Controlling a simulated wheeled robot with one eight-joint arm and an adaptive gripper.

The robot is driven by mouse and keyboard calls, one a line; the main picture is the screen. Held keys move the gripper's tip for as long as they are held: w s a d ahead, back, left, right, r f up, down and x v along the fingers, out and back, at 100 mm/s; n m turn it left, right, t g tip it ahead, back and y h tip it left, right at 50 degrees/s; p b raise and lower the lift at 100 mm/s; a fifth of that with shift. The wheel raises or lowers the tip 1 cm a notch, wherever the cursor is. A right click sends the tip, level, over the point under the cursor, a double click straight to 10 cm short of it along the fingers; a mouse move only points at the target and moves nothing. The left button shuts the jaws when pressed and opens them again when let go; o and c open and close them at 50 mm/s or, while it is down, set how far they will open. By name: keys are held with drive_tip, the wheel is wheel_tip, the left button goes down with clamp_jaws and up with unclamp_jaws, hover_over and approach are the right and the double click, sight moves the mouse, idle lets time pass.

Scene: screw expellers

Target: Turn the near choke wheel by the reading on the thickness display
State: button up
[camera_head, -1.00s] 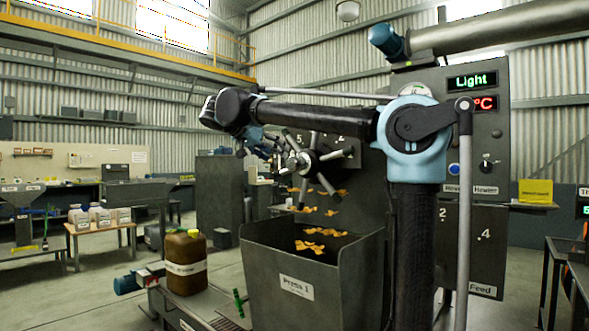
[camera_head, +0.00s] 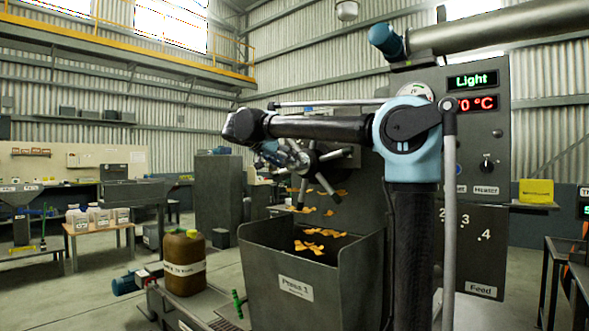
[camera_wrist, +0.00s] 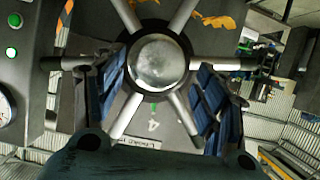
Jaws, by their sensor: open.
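The choke wheel (camera_head: 308,166), with several grey spokes, stands on the press face behind my forearm. In the wrist view its round metal hub (camera_wrist: 158,63) faces me, with spokes spreading around it. My gripper (camera_wrist: 162,102) is open, its blue-padded fingers apart on either side of the lower hub and spokes. I cannot tell whether they touch any spoke. My gripper (camera_head: 270,153) is small and dark in the head view.
A grey bin (camera_head: 310,290) labelled "Press 1" stands below the wheel, with orange flakes (camera_head: 310,247) above it. A red display (camera_head: 478,103) shows a partly hidden temperature. A brown canister (camera_head: 184,262) is at the left. Open floor lies further left.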

sight(304, 164)
drive_tip(key=shift+x, duration=2.6)
drive_tip(key=c, duration=1.5)
drive_tip(key=shift+d, duration=0.1)
